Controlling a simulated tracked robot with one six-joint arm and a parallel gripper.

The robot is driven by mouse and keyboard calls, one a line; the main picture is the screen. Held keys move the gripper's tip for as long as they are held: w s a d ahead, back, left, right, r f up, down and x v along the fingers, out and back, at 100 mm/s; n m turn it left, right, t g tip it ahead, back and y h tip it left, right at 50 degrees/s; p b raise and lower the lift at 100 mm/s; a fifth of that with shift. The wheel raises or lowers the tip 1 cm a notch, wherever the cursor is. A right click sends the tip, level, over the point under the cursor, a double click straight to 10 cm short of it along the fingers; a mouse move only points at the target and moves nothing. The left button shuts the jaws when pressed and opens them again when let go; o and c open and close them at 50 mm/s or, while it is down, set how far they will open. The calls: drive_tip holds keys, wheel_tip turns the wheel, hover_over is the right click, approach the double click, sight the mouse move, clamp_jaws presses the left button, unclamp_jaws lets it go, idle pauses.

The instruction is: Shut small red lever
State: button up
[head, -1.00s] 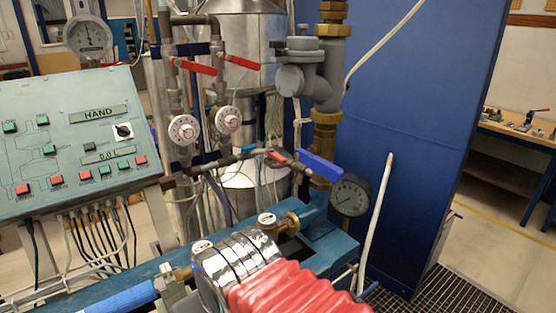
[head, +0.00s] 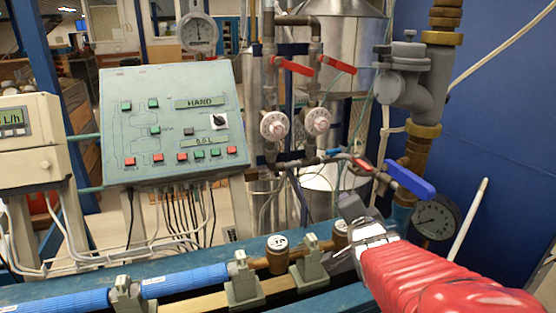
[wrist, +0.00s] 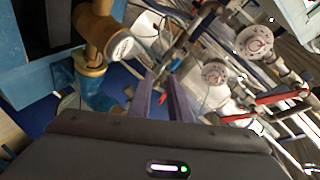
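The small red lever (head: 362,165) sits on the thin horizontal pipe below the two white dials in the head view, just left of a blue lever handle (head: 410,181). A small red bit, likely this lever, shows between the fingers in the wrist view (wrist: 163,98). My gripper (head: 352,208) is below the lever in the head view, apart from it, with the red-sleeved arm coming from the lower right. In the wrist view the two dark fingers of my gripper (wrist: 162,76) stand parted by a narrow gap, holding nothing visible.
Two larger red levers (head: 293,66) (head: 338,65) are higher on the vertical pipes. White dials (head: 273,126) (head: 317,121), a pressure gauge (head: 435,219), a grey valve body (head: 408,80) and a control panel (head: 170,125) crowd around. A blue bench rail (head: 60,290) runs along the front.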

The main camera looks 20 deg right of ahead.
drive_tip(key=s+d+r+m+t+h, duration=0.1)
drive_tip(key=d+r+m+t, duration=0.1)
drive_tip(key=d+m, duration=0.4)
drive_tip(key=shift+s+d+r+t+h, duration=0.2)
drive_tip(key=shift+d+t+h, duration=0.2)
drive_tip(key=shift+d, duration=0.3)
drive_tip(key=shift+w, duration=0.15)
